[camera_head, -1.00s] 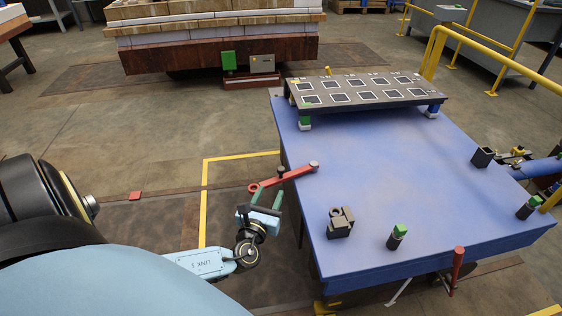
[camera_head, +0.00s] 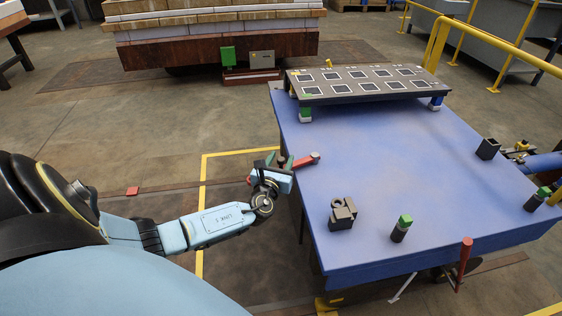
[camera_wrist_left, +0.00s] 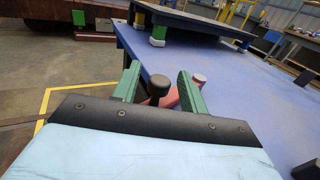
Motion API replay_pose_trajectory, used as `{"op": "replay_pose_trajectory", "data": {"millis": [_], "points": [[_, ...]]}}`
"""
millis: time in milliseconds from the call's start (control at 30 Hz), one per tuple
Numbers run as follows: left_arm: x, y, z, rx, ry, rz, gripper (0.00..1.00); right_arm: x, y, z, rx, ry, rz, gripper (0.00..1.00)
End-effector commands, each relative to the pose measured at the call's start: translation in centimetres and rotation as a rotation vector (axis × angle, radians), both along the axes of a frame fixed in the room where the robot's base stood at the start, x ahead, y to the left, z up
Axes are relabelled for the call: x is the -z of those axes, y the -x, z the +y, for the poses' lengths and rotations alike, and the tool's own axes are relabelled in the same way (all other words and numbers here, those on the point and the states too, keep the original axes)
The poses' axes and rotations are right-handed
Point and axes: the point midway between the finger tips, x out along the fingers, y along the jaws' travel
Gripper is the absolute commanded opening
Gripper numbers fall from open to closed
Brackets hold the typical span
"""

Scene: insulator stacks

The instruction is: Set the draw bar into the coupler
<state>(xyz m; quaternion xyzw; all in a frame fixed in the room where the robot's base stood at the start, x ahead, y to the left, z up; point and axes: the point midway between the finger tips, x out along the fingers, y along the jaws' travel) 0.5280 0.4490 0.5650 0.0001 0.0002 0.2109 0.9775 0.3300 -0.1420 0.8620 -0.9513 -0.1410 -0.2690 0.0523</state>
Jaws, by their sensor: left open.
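The draw bar looks to be the red bar (camera_head: 305,161) at the left edge of the blue table. A dark upright knob (camera_wrist_left: 157,86) stands on it, and its pale-capped end (camera_wrist_left: 199,79) shows past the right finger. My left gripper (camera_head: 284,162) is open at the bar. In the wrist view its green fingers (camera_wrist_left: 160,90) stand on either side of the knob, with gaps visible. The bar's ring end is hidden behind my gripper in the head view. I cannot tell for sure which part is the coupler; a dark notched block (camera_head: 342,213) sits on the table.
The blue table (camera_head: 400,150) has a clear middle. A raised dark panel with white-framed squares (camera_head: 360,83) stands at its back. A green-topped post (camera_head: 402,228), a dark square socket (camera_head: 488,148) and a red lever (camera_head: 464,262) are towards the front and right.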

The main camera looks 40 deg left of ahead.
Motion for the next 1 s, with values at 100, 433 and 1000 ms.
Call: {"op": "replay_pose_trajectory", "data": {"millis": [100, 433, 1000], "points": [[0.00, -0.44, 0.23, -0.001, 0.000, 0.000, 0.43, -0.18, 0.17, -0.04, 0.000, -0.008, -0.026, 0.00], [-0.05, -0.51, 0.24, 0.000, 0.000, 0.000, 0.36, -0.30, 0.21, -0.05, 0.000, -0.009, -0.032, 0.00], [-0.05, -0.46, 0.11, -0.007, 0.001, 0.000, 0.00, -0.29, 0.14, -0.02, 0.000, -0.007, -0.025, 0.00]]}}
